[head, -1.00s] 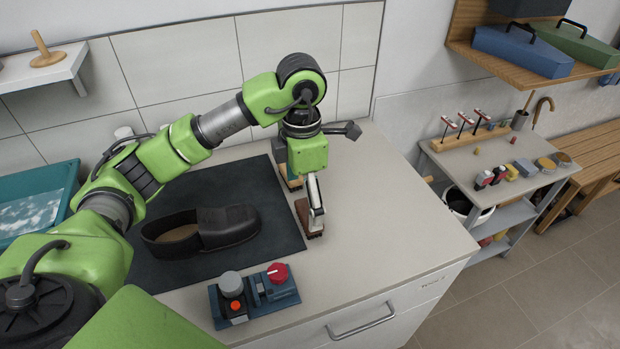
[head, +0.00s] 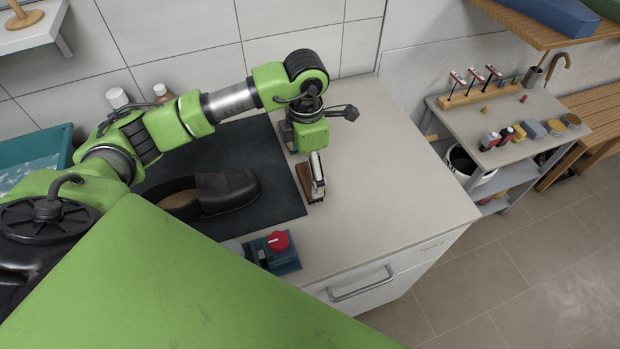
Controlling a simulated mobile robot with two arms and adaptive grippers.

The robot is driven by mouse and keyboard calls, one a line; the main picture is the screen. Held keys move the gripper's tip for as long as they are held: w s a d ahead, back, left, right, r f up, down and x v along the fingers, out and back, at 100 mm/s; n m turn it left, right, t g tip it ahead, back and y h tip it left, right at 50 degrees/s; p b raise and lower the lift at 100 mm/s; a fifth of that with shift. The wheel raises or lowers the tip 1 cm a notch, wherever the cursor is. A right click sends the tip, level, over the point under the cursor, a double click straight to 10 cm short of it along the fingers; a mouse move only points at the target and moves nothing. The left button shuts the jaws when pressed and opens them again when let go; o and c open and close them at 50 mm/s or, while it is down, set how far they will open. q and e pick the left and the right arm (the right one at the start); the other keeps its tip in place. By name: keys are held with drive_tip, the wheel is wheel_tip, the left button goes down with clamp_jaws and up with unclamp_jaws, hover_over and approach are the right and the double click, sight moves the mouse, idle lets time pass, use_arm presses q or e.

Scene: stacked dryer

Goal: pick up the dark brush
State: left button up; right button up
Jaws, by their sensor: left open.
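The dark brush (head: 304,183) is a small reddish-brown block on the light worktop, at the right edge of the black mat (head: 282,205). My left gripper (head: 317,174) points down right at the brush, with its pale finger in front of part of it. The gripper is open, and I cannot tell whether its fingers touch the brush. A lighter wooden piece (head: 284,143) shows partly behind my left wrist. My right gripper is not in view.
A dark shoe (head: 229,191) lies on the mat. A blue control box with a red knob (head: 278,241) stands in front, partly hidden by my green arm part. The worktop (head: 395,180) right of the brush is clear. A side cart (head: 500,150) holds small items.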

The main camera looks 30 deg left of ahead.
sight(310, 177)
use_arm(q)
drive_tip(key=f+p, duration=0.2)
drive_tip(key=f, duration=0.1)
drive_tip(key=shift+d+f, duration=0.3)
drive_tip(key=shift+d, duration=0.1)
drive_tip(key=shift+f, duration=0.55)
drive_tip(key=c, duration=1.2)
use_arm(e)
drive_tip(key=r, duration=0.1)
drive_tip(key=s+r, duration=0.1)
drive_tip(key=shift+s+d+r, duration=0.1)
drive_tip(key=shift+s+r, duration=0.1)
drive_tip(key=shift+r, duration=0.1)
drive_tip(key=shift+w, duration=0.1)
use_arm(q)
drive_tip(key=shift+r, duration=0.15)
